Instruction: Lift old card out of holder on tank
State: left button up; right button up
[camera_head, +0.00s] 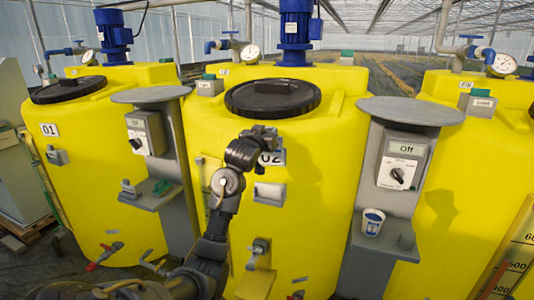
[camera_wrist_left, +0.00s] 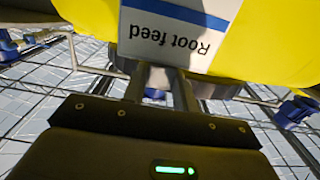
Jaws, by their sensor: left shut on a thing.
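My left gripper (camera_head: 262,137) is in front of the upper part of the middle yellow tank (camera_head: 320,150), just below its black lid. In the left wrist view the gripper (camera_wrist_left: 161,85) is shut on a white card (camera_wrist_left: 165,35) with a blue stripe, reading "Root feed" upside down. It grips the edge nearest the lettering; the far end runs out of frame. I cannot make out the card in the head view. A small grey holder (camera_head: 270,193) is on the tank front below the gripper. The "02" label (camera_head: 278,157) is partly hidden by the gripper. My right gripper is not in view.
Grey posts with control boxes (camera_head: 402,162) and shelves flank the middle tank. A white and blue cup (camera_head: 372,222) stands on the right shelf, a green item (camera_head: 162,187) on the left one. More yellow tanks (camera_head: 90,130) stand on both sides. Valves protrude low on the tanks.

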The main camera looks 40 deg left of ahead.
pick_arm(q)
notch_tip(320, 180, up, 8)
jog(key=shift+r, duration=0.2)
